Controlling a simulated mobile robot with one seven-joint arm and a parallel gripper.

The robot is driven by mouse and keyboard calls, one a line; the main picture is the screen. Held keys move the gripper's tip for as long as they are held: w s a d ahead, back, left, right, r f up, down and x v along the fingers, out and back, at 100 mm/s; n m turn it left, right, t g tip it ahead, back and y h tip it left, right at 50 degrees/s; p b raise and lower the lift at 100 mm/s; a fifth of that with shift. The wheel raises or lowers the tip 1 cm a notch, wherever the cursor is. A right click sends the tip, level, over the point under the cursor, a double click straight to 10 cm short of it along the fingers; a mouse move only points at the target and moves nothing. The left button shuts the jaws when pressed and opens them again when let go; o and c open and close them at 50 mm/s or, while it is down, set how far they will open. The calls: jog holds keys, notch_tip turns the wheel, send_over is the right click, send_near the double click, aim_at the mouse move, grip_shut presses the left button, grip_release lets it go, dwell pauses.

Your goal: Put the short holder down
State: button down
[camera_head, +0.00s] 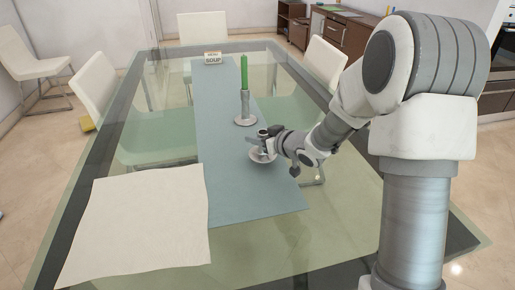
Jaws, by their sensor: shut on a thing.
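The short holder (258,156) is a small metallic candle holder with a round, pale base. It is at the near part of the blue-grey table runner (227,130), a little right of the table's middle. My gripper (264,144) reaches in from the right and is shut on the holder's upper part. The fingers hide part of the holder. I cannot tell whether its base touches the runner or hangs just above it. A taller holder (245,118) with a green candle (244,72) stands upright on the runner just behind.
The glass table (150,150) has a cream cloth (140,225) at its front left. A small SOUP box (213,58) stands at the runner's far end. White chairs (97,88) surround the table. The runner left of the holders is clear.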

jog(key=shift+f+b, duration=0.45)
jog(key=shift+f, duration=0.9)
jog(key=shift+f, duration=0.15)
jog(key=c, duration=0.5)
grip_release()
